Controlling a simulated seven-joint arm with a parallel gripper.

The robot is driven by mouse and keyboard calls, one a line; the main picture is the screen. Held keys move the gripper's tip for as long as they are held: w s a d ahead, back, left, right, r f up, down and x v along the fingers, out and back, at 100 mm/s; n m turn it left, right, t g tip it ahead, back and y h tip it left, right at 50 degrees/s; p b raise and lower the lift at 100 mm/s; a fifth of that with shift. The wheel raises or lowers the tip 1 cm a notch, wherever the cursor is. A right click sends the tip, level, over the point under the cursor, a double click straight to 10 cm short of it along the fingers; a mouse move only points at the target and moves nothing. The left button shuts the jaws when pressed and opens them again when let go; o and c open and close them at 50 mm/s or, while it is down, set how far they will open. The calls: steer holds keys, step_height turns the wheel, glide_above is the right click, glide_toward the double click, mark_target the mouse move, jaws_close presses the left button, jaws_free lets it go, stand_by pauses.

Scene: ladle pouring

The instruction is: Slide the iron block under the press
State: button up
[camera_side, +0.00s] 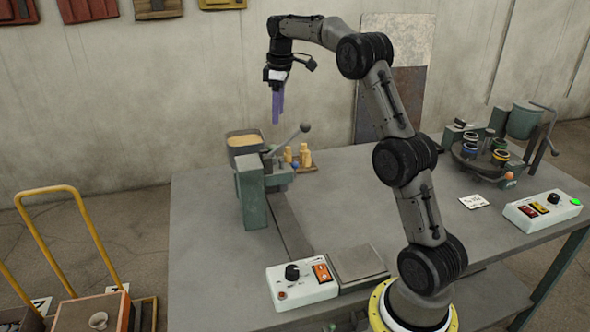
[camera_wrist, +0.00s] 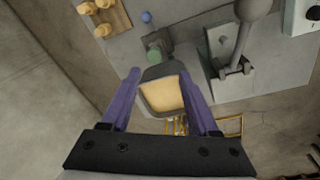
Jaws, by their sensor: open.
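My gripper (camera_side: 277,118) is raised above the back left of the table, its purple fingers pointing down. In the wrist view its fingers (camera_wrist: 159,74) are apart, with nothing held between them. The green machine with a lever, which looks like the press (camera_side: 252,198), stands on the table below and slightly left of the gripper. Its ball-ended lever (camera_side: 291,137) tilts up to the right; the lever also shows in the wrist view (camera_wrist: 240,52). I cannot pick out the iron block with certainty in either view.
Brass pieces (camera_side: 304,153) stand nearby. A control box (camera_side: 302,283) and grey plate (camera_side: 358,262) are in front. The table's left part is clear.

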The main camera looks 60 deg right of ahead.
steer(key=m+g, duration=0.1)
glide_above(295, 168)
steer(key=d, duration=0.1)
step_height(295, 168, down, 9)
steer(key=shift+y, duration=0.3)
steer(key=f, duration=1.3)
steer(key=shift+w+f, duration=0.2)
steer(key=shift+w, duration=0.1)
jaws_close()
